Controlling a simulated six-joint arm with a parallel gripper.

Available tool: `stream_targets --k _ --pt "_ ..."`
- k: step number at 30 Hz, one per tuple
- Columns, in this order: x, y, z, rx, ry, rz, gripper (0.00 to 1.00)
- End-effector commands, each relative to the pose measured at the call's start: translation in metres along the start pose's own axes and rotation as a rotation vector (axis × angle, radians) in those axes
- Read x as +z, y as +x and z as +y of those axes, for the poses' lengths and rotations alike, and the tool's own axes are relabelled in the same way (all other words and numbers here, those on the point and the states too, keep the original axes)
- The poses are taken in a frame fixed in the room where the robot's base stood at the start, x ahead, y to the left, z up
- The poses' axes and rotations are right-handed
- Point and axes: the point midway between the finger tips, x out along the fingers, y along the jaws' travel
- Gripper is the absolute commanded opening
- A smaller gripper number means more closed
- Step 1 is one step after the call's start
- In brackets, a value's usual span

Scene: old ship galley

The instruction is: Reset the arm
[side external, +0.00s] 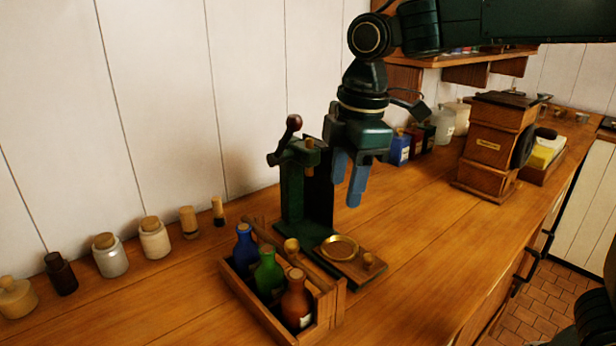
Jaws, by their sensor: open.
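My gripper (350,182) hangs from my dark green arm, its blue fingers pointing down above the wooden counter (420,240). The fingers are apart with nothing seen between them. I cannot tell the exact gap between the fingers and the stand.
A wooden crate (262,312) with blue, green and brown bottles stands in front of the stand. Several jars (110,258) line the wall at left. A wooden grinder (490,150) stands right, with canisters (440,124) behind. A shelf (470,60) is above. Counter right of the dish is clear.

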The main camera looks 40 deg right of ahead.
Motion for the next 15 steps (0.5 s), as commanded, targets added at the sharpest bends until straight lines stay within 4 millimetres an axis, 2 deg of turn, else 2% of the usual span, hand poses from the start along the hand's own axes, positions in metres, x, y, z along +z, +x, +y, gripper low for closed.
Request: stream_targets --k 1,6,15 --pt "0.012 -0.006 -0.004 0.017 0.054 0.012 0.47" --pt "0.048 -0.018 -0.019 0.060 0.232 0.047 0.47" --pt "0.106 -0.026 -0.051 0.133 0.545 0.121 0.47"
